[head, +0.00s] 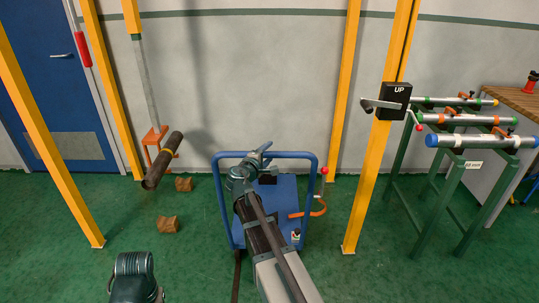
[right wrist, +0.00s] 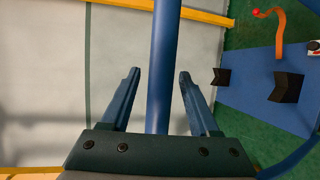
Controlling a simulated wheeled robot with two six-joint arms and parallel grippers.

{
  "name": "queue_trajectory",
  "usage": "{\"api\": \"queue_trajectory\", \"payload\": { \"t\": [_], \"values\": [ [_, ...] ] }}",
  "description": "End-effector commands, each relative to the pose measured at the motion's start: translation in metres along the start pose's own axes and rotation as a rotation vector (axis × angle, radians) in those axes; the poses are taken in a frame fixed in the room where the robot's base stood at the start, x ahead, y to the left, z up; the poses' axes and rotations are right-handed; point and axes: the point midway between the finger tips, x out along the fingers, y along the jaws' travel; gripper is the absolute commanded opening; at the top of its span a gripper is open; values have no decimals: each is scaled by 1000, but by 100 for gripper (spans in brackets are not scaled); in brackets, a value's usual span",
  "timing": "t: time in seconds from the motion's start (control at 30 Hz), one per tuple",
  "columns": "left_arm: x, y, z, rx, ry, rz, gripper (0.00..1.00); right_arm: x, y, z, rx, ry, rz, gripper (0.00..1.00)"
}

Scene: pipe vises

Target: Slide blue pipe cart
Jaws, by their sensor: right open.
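The blue pipe cart (head: 286,190) stands on the green floor in the middle of the head view, with a raised blue handle frame. My right arm reaches over it and hides part of the deck. My right gripper (head: 265,153) is at the top bar of the handle. In the right wrist view the gripper (right wrist: 159,76) is open, and the blue handle bar (right wrist: 165,45) runs between its two fingers with gaps on both sides. The cart deck (right wrist: 245,75) with two black V-blocks also shows there. Part of my left arm shows at the lower left of the head view; its gripper does not.
Yellow posts (head: 382,150) stand on both sides of the cart. A dark pipe (head: 163,160) hangs in an orange holder at left, near two wooden blocks (head: 167,224) on the floor. A green rack (head: 450,205) with pipes stands at right. The wall is behind.

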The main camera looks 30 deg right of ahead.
Motion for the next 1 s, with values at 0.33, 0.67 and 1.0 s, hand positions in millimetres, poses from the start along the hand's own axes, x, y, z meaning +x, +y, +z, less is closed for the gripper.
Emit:
{"api": "queue_trajectory", "payload": {
  "t": [0.33, 0.67, 1.0],
  "values": [
    [3, 0, 0, 0, 0, 0, 50, 15, 0, 0, 1, 0, 0, 62],
    [2, 0, 0, 0, 0, 0, 50, 15, 0, 0, 1, 0, 0, 33],
    [3, 0, 0, 0, 0, 0, 50, 15, 0, 0, 1, 0, 0, 0]
  ]
}}
